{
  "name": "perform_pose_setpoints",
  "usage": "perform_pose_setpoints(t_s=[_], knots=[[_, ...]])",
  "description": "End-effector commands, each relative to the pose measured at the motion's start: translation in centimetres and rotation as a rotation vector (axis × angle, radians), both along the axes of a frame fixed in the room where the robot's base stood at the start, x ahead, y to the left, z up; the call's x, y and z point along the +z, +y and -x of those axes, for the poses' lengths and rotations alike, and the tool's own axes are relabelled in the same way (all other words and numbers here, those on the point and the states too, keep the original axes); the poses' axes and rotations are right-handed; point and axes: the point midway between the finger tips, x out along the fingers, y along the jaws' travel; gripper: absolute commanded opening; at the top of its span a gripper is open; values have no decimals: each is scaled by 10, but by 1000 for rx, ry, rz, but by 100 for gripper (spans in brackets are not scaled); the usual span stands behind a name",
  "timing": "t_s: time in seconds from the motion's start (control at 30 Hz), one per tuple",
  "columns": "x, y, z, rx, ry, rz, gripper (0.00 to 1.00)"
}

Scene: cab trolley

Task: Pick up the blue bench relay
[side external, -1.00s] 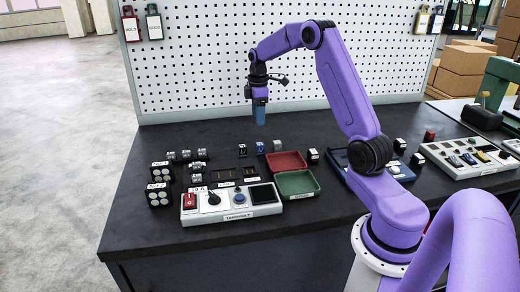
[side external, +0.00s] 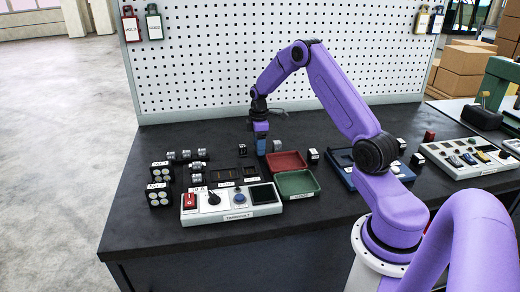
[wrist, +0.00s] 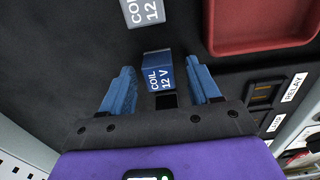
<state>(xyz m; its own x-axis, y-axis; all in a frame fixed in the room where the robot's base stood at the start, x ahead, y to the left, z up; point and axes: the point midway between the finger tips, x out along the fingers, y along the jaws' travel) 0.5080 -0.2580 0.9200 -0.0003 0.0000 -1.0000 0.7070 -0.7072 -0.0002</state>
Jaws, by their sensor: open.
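The blue bench relay (wrist: 158,76) is a small blue block marked "COIL 12 V", standing on the dark bench top. In the wrist view it sits between the two blue fingers of my gripper (wrist: 160,92), with a visible gap on each side. My gripper is open and points down at the relay. In the side view my gripper (side external: 261,147) is low over the bench and hides most or all of the relay. Whether the fingertips reach down beside the relay is hard to tell.
A grey block marked "COIL 12 V" (wrist: 142,10) stands close by. A red tray (side external: 287,160) and a green tray (side external: 297,183) lie to the right. A black block (side external: 242,149) stands to the left. A control panel (side external: 231,203) is in front, and a pegboard (side external: 270,60) stands behind.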

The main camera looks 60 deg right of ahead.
Motion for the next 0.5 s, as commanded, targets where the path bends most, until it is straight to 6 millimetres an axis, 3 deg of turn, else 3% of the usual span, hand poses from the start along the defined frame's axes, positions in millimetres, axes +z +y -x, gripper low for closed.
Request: perform_pose_setpoints(t_s=[0.27,0.4,0.43,0.5], knots=[[-2,0,0,0,-1,1,58],[-2,0,0,0,-1,1,13],[-2,0,0,0,-1,1,6],[-2,0,0,0,-1,1,6]])
